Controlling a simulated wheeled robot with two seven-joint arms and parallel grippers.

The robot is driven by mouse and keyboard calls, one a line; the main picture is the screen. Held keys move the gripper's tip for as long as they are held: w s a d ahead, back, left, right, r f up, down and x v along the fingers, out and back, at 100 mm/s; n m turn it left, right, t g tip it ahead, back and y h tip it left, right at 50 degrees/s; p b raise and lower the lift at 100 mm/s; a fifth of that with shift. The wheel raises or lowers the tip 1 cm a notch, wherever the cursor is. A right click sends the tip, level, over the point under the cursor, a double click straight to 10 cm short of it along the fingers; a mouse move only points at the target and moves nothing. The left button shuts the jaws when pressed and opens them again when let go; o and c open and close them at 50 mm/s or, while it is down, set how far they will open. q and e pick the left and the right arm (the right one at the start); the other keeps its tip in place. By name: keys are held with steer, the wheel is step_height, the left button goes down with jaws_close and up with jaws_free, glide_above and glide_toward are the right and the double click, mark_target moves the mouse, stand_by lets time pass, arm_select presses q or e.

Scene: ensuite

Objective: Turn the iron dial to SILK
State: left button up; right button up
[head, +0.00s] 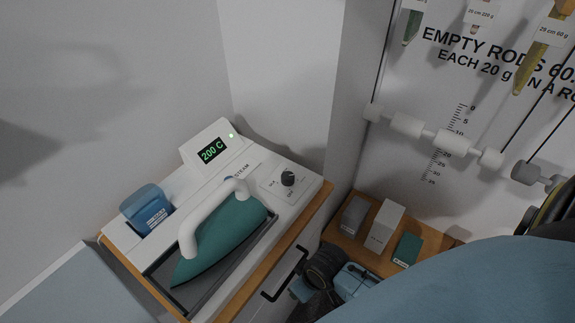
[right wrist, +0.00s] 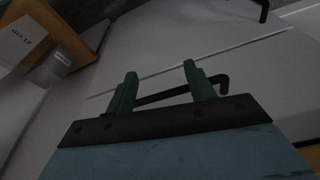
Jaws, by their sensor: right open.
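The black iron dial (head: 288,178) sits at the right end of the white ironing station (head: 312,187). A light mark shows on the knob and small print surrounds it; OFF seems to be below, and the rest is too small to read. The green-lit display (head: 212,149) reads 200 C. The teal iron (head: 225,240) with a white handle rests on the station. My right gripper (right wrist: 160,82) is open and empty, with green fingers, low in front of the cabinet. In the head view its fingers are not clear. My left gripper is out of view.
A black drawer handle (head: 285,274) sticks out of the cabinet front; a dark bar (right wrist: 182,92) shows behind my right fingers. A blue container (head: 148,212) stands left of the iron. Grey, white (head: 384,224) and green blocks stand on a wooden shelf.

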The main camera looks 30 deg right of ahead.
steer(key=w+a+r+n+y+p, duration=0.1)
steer(key=w+r+p, duration=0.1)
steer(key=r, duration=0.7)
steer(key=w+a+r+n+p, duration=0.1)
steer(key=w+a+r+p, duration=0.15)
steer(key=r, duration=0.65)
steer(key=shift+n+g+h, duration=0.3)
steer(key=shift+n+g, duration=0.2)
steer(key=shift+g, duration=0.1)
steer(key=w+d+r, duration=0.1)
steer(key=w, duration=0.2)
steer(key=w+d+r, duration=0.1)
steer(key=w+r, duration=0.1)
steer(key=w+d+r, duration=0.1)
steer(key=w, duration=0.2)
steer(key=shift+w+d+r, duration=0.2)
steer(key=shift+w+r, duration=0.1)
steer(key=shift+r, duration=0.1)
step_height(320, 180, up, 8)
steer(key=m+g+h, duration=0.1)
glide_above(288, 176)
step_height(288, 176, down, 13)
steer(key=shift+f, duration=0.1)
steer(key=shift+c, duration=0.4)
steer(key=c, duration=0.9)
